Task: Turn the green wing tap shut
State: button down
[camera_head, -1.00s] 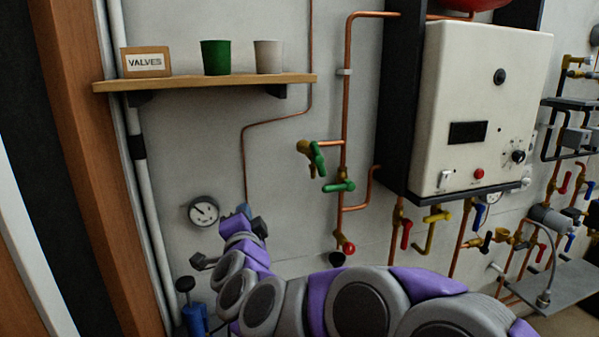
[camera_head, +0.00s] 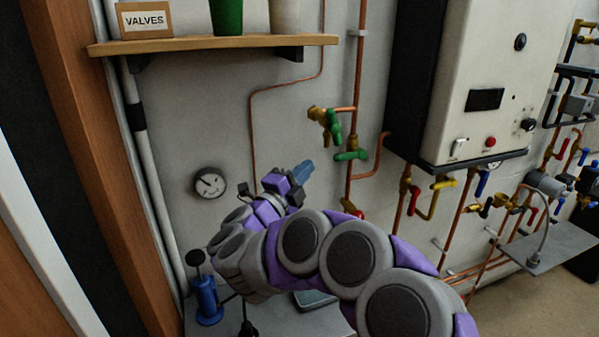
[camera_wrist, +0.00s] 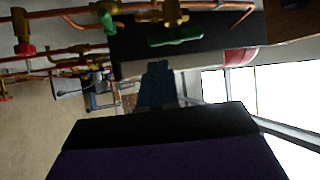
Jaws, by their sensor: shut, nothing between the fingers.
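Two green handles show on the copper pipework. The upper green handle (camera_head: 331,126) sits on a brass tap (camera_head: 316,113) on a short side pipe; in the wrist view it is the larger green bar (camera_wrist: 175,37). The lower green handle (camera_head: 350,155) lies across the vertical pipe and also shows in the wrist view (camera_wrist: 107,20). I cannot tell for sure which is the wing tap. My gripper (camera_head: 303,171) is shut and empty, below and left of both handles and apart from them. Its dark fingers (camera_wrist: 158,85) point towards the upper handle in the wrist view.
A shelf (camera_head: 220,44) stands above left, and a round gauge (camera_head: 210,183) is on the wall to the left. The boiler (camera_head: 490,60) stands right of the pipe. A red tap (camera_head: 352,208) is below, partly hidden by my arm. A blue pump-like object (camera_head: 207,300) stands lower left.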

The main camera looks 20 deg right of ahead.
aim_at(334, 140)
jog(key=x, duration=1)
jog(key=shift+d, duration=0.25)
jog(key=shift+w+f, duration=0.1)
